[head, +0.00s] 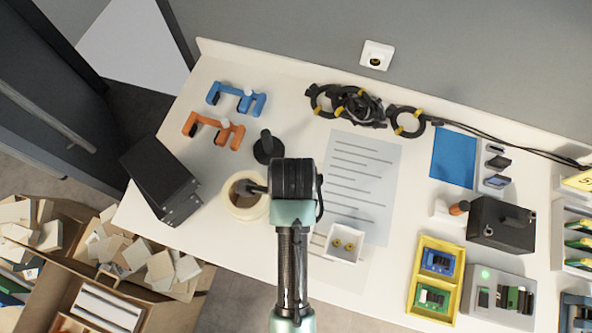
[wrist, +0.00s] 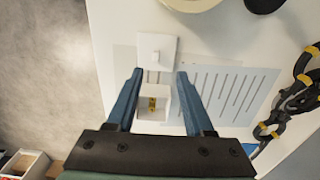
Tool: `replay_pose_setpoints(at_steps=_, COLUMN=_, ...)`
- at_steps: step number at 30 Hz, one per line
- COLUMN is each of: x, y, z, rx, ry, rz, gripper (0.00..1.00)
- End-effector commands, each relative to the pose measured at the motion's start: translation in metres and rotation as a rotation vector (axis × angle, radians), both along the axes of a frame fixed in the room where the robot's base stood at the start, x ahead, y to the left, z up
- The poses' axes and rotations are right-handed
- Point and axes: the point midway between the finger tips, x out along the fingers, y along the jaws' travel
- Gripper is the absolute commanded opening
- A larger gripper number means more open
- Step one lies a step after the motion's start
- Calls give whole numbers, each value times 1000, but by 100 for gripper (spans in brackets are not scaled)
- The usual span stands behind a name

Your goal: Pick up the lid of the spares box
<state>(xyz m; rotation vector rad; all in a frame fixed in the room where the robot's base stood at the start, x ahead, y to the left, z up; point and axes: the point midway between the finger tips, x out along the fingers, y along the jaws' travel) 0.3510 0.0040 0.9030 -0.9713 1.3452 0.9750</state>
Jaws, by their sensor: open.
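The spares box is a small open white box (head: 344,242) with yellow-brown round parts inside, at the front of the bench beside a printed sheet. In the wrist view the white box (wrist: 152,101) shows between my fingers, below the fingertips in the picture. A flat white lid with a small raised knob (wrist: 156,50) lies beside the box, just past my fingertips. In the head view my arm hides the lid. My gripper (wrist: 160,72) is open and empty, its two blue fingers spread above the bench. The height of the fingers above the lid is hard to tell.
A printed sheet (head: 354,185) lies flat beside the box. A tape roll (head: 245,208) and a black box (head: 162,180) stand to the left. Coiled cables (head: 350,104) lie at the back. A yellow tray (head: 434,278) with circuit boards is at the right.

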Motion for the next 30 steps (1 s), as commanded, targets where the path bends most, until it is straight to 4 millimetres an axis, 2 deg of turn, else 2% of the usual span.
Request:
replay_pose_setpoints(at_steps=3, x=-1, y=-1, z=-26, rx=-1, ry=4, rz=1, gripper=52)
replay_pose_setpoints(at_steps=7, x=-1, y=-1, z=-46, rx=-1, ry=1, rz=1, gripper=52)
replay_pose_setpoints(at_steps=14, x=-2, y=-1, z=-61, rx=0, ry=-1, rz=2, gripper=52)
replay_pose_setpoints(at_steps=23, x=-8, y=-5, z=-102, rx=-1, ry=-2, rz=2, gripper=52)
replay_pose_setpoints(at_steps=30, x=-8, y=-5, z=-108, rx=-1, ry=-5, rz=2, gripper=52)
